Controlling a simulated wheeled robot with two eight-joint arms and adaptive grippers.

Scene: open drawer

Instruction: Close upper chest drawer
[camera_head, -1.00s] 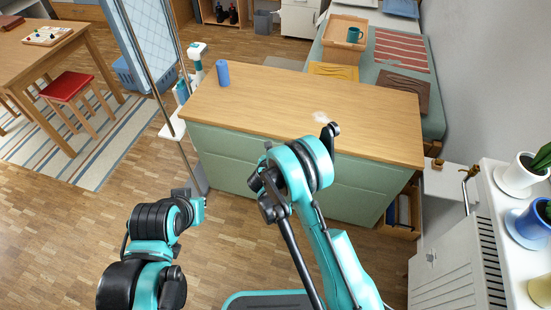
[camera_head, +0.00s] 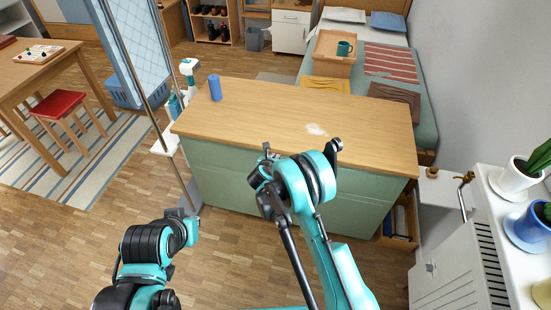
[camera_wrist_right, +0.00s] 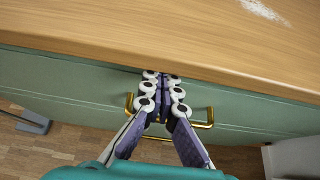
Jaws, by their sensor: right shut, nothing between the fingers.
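The green chest (camera_head: 230,165) has an overhanging wooden top. Its upper drawer front (camera_wrist_right: 70,85) sits just under the top edge in the right wrist view. No open drawer interior shows, and I cannot tell whether the front is fully flush. A brass handle (camera_wrist_right: 207,118) crosses the front, its middle hidden behind my fingers. My right gripper (camera_wrist_right: 162,77) is shut and empty, fingertips together at the drawer front just above the handle. I cannot tell whether they touch it. In the head view the right arm mostly hides this gripper.
A blue cylinder (camera_head: 215,88) and a whitish patch (camera_head: 316,129) are on the wooden top (camera_head: 270,110). A radiator (camera_head: 450,270) is at the right wall.

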